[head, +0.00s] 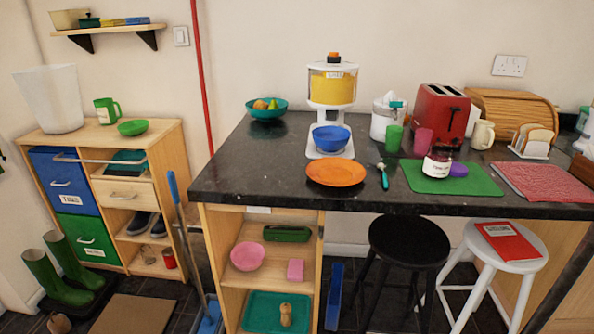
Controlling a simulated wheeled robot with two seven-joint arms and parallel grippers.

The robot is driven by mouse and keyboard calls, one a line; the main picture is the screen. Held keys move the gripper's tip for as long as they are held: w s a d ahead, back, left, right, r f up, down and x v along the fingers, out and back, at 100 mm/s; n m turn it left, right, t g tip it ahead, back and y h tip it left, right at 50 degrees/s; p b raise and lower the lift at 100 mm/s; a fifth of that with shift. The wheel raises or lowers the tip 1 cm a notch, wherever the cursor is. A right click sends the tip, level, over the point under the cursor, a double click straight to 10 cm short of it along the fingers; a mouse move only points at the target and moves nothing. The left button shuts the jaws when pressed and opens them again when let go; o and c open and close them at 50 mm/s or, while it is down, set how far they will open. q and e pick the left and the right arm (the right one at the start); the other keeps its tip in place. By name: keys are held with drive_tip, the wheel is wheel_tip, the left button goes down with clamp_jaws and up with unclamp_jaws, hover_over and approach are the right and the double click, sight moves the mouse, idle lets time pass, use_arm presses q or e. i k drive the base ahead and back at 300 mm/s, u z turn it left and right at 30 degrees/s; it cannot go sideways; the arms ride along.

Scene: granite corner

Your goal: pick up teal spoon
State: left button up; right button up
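A spoon with a teal handle (384,179) lies on the dark granite counter (260,180), in the gap between an orange plate (336,173) and a green board (470,183). Its handle points toward the counter's front edge and its small head points away. Nothing covers it. Another small teal piece (397,104) shows at the top of a white canister (381,120) farther back; I cannot tell what it is. Neither of my grippers is in view.
A blue bowl (331,138) sits under a yellow dispenser (332,84). Green (394,139) and pink (423,141) cups stand behind. Black (408,240) and white (505,250) stools stand at the front.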

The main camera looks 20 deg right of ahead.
sight(381, 166)
drive_tip(key=u, duration=0.6)
drive_tip(key=i, duration=1.15)
drive_tip(key=z, duration=1.45)
